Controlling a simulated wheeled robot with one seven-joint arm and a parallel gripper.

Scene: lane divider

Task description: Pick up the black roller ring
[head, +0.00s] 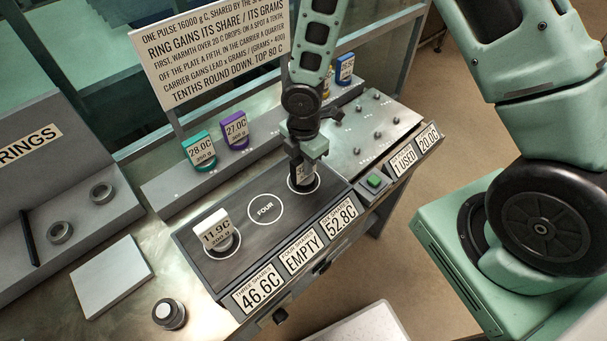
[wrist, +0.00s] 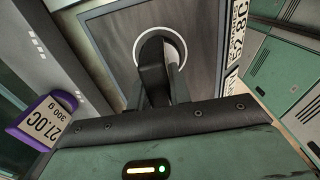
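My gripper (head: 307,152) points down over the right-hand white circle of the dark plate, above the 52.8C display. A dark piece (head: 304,184) with a partly hidden label stands in that circle, directly below the fingers; I take it for the black roller ring. In the wrist view, a dark rounded shape (wrist: 154,50) shows inside the white circle, between or against my black fingers (wrist: 160,88). Finger and piece merge in colour, so I cannot tell whether the fingers grip it.
A white-tagged piece (head: 215,233) marked 11.9C occupies the left circle; the FOUR circle (head: 265,209) is empty. Teal (head: 199,152), purple (head: 235,131) and blue (head: 345,69) tagged pieces stand on the back ledge. A green button (head: 374,181) sits right of the plate.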

